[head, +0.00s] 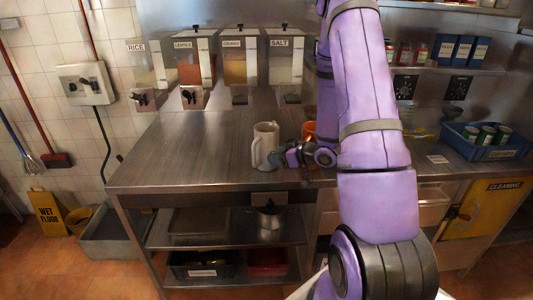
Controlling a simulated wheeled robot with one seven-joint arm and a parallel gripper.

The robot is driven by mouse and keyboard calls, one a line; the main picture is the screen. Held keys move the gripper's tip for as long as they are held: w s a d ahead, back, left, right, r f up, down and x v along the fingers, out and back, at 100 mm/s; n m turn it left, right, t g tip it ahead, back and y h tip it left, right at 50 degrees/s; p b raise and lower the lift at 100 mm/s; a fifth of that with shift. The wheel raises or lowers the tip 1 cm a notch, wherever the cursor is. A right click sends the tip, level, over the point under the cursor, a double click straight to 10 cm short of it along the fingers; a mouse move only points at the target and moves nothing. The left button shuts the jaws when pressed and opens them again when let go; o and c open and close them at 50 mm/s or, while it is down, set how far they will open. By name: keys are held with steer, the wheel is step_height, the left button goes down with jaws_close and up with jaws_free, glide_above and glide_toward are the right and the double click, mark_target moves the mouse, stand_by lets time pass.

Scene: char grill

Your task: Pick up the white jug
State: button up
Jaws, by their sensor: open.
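The white jug (264,146) stands upright on the steel counter, a little right of the counter's middle in the head view. Its handle side faces left and toward me. My gripper (277,158) is open, close against the right side of the jug at about its lower half. I cannot tell whether the fingers touch the jug or pass around part of it. My purple arm comes in from the right and hides part of the counter behind it.
An orange container (309,130) stands just right of the jug, partly hidden by my arm. Dispensers, including one marked SALT (287,60), hang behind. A blue crate (483,149) with cans stands at right. The steel counter (185,150) is clear at left.

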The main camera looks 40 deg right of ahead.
mark_target(254, 154)
steer(key=x, duration=0.5)
steer(key=shift+w+r+x, duration=0.1)
steer(key=shift+r+x, duration=0.1)
steer(key=shift+x, duration=1.1)
steer(key=shift+w+r+x, duration=0.1)
steer(key=shift+r+x, duration=0.1)
steer(key=shift+x, duration=1.1)
steer(key=shift+d, duration=0.1)
steer(key=shift+c, duration=0.3)
jaws_close()
steer(key=shift+r, duration=0.1)
